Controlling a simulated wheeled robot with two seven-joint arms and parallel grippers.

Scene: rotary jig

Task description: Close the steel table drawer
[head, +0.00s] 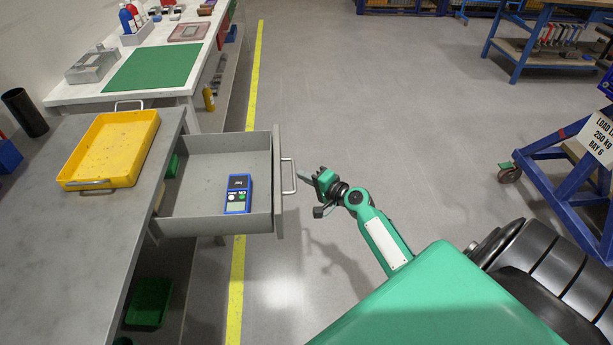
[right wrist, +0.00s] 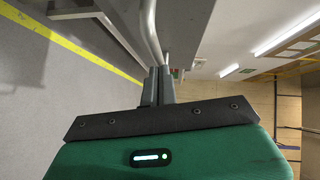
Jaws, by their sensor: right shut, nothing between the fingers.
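The steel table (head: 60,235) stands at the left in the head view, and its grey drawer (head: 200,222) is pulled out to the right. The drawer front (head: 277,180) carries a pale bar handle (head: 290,176). My right gripper (head: 304,173) is shut and empty, just right of the handle, with its fingers pointing at it. In the right wrist view the shut fingers (right wrist: 158,84) are close to the handle bar (right wrist: 149,30); I cannot tell whether they touch. A blue meter (head: 238,194) lies in the drawer. My left gripper is out of view.
A yellow tray (head: 112,145) is on the steel table. Green bins (head: 149,302) sit below. A white bench with a green mat (head: 155,66) stands behind. A blue cart (head: 560,165) is at the right. The floor right of the drawer is mostly clear.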

